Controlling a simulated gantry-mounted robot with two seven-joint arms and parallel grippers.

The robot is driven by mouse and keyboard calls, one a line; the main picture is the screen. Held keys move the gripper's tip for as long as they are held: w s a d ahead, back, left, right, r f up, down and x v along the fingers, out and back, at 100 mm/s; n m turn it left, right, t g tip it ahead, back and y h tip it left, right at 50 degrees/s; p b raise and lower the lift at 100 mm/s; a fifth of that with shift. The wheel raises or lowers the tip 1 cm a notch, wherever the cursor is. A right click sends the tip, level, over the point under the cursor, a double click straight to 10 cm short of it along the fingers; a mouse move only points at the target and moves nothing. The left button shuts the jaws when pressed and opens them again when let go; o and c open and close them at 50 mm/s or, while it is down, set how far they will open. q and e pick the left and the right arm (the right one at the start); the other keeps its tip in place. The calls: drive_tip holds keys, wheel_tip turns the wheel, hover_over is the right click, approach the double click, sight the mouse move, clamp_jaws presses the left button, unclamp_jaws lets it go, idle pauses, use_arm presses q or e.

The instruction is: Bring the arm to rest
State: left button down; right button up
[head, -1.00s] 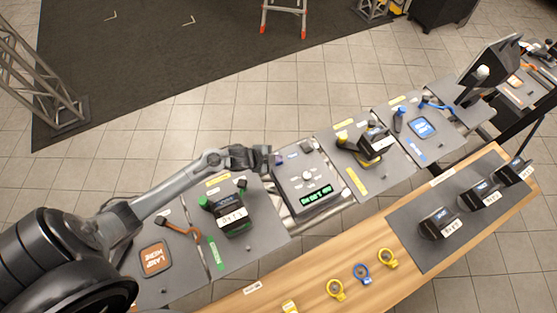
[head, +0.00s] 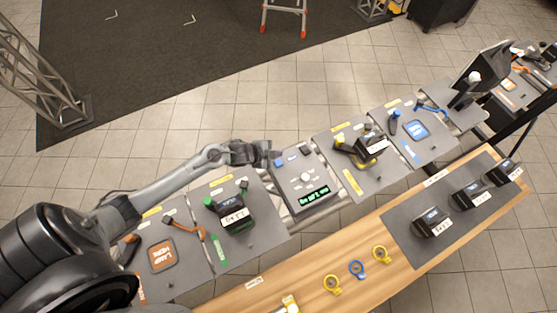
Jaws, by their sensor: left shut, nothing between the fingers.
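My left arm comes in from the left in the head view and reaches over the row of grey panels. Its gripper (head: 268,154) is shut and empty, above the back edge of the grey console (head: 305,180) with a lit green display. I cannot tell how high above the console it is. My right gripper is not in view.
Below the arm are a black device with a green part (head: 233,213) and an orange-framed pad (head: 162,254). A black and yellow device (head: 366,148) stands right of the console. A wooden counter (head: 300,270) in front holds rings and several black boxes.

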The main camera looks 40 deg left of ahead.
use_arm(q)
drive_tip(key=shift+d+r, duration=0.1)
drive_tip(key=shift+r, duration=0.15)
drive_tip(key=shift+s+d, duration=0.2)
drive_tip(key=shift+d, duration=0.05)
drive_tip(key=s+d+r+n+g, duration=0.1)
drive_tip(key=s+d+r+n, duration=0.2)
drive_tip(key=s, duration=0.4)
drive_tip(key=s+d+r+n+g+y, duration=0.1)
drive_tip(key=s+d+r+n+g, duration=0.1)
drive_tip(key=s+r, duration=0.4)
drive_tip(key=s+d+r+n+g+y+p, duration=0.1)
drive_tip(key=s+d+r+n, duration=0.3)
drive_tip(key=s, duration=0.5)
drive_tip(key=shift+s+d+r+n+g, duration=0.25)
drive_tip(key=shift+d+n+g, duration=0.25)
drive_tip(key=shift+n+g, duration=0.1)
